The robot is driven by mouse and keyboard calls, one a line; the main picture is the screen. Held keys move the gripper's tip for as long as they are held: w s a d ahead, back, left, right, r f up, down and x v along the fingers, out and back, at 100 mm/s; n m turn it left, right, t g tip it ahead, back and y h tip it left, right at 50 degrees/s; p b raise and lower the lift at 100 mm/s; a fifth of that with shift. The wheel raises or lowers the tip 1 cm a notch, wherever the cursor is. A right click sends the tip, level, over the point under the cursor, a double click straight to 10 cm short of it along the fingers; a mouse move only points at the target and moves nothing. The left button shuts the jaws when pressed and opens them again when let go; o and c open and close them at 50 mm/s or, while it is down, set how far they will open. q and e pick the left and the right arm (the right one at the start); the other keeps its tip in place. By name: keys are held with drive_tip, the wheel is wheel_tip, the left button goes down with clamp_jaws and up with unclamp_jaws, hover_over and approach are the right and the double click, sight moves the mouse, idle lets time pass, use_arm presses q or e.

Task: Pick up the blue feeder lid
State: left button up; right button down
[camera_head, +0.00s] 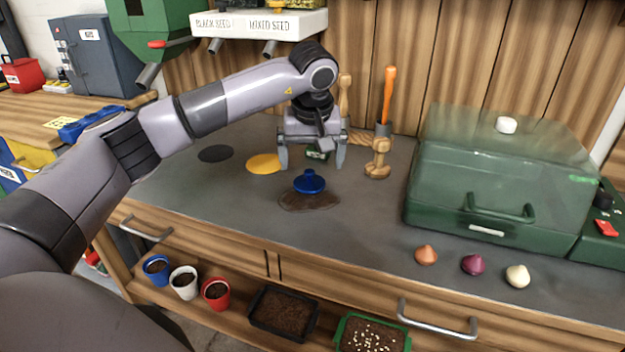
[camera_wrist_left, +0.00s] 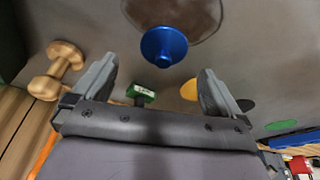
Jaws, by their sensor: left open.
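The blue feeder lid (camera_head: 309,182) is a small round lid with a knob on top. It rests on the grey bench top, over a dark brown patch (camera_head: 325,201). In the left wrist view the lid (camera_wrist_left: 164,46) shows ahead of the fingers, between their lines. My left gripper (camera_head: 311,165) is open and empty, pointing down just behind and above the lid, with its fingers apart from it. The same fingers show spread in the left wrist view (camera_wrist_left: 157,82). My right gripper is in neither view.
A small green block (camera_head: 317,153) lies behind the fingers. A green box with a clear cover (camera_head: 495,190) fills the right. Three coloured cones stand at the front right.

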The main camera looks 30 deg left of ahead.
sight(309, 171)
use_arm(q)
drive_tip(key=x, duration=0.5)
drive_tip(key=shift+s+a, duration=0.1)
drive_tip(key=shift+a, duration=0.1)
drive_tip(key=c, duration=1.1)
